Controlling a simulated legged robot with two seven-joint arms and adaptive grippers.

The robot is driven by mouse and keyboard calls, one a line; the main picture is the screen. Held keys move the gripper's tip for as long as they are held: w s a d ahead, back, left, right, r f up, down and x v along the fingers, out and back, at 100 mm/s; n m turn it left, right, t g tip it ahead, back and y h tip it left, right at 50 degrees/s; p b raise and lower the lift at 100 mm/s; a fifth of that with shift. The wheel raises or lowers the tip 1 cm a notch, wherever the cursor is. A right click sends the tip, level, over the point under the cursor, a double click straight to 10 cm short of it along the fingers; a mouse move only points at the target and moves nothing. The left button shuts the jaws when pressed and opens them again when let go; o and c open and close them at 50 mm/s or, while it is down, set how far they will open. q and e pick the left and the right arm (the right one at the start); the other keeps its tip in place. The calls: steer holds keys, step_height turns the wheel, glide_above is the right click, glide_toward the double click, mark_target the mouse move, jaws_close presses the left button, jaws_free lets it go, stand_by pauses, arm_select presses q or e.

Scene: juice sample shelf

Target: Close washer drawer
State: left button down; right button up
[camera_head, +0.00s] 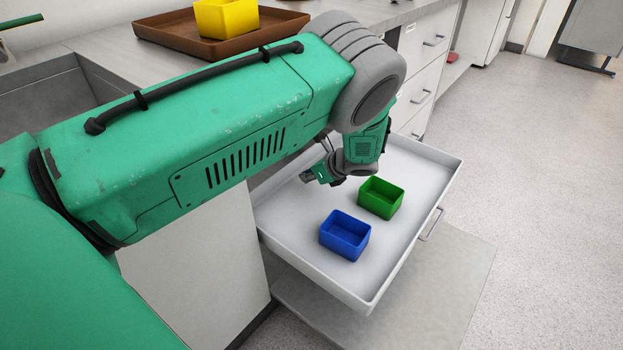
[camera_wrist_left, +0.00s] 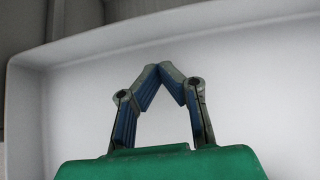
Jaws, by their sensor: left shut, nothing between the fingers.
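The washer drawer (camera_head: 300,235) is pulled open from the counter, a shallow white tray with a handle (camera_head: 432,224) on its front. A blue box (camera_head: 345,236) and a green box (camera_head: 380,198) stand on its floor. My left gripper (camera_head: 308,176) is over the back part of the drawer, behind the two boxes in the head view. In the left wrist view its fingertips (camera_wrist_left: 172,70) meet with nothing between them, in front of a white drawer wall (camera_wrist_left: 220,45). I cannot tell whether they touch that wall. My right gripper is not in view.
A brown tray (camera_head: 160,36) with a yellow box (camera_head: 226,18) stands on the counter (camera_head: 105,55). Closed drawers (camera_head: 425,75) line the cabinet beyond. The floor (camera_head: 540,190) to the right is clear.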

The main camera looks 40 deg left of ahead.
arm_select(q)
steer(key=shift+d+r, duration=0.15)
steer(key=shift+d, duration=0.15)
steer(key=shift+a, duration=0.25)
steer(key=a, duration=0.9)
steer(key=shift+w, duration=0.15)
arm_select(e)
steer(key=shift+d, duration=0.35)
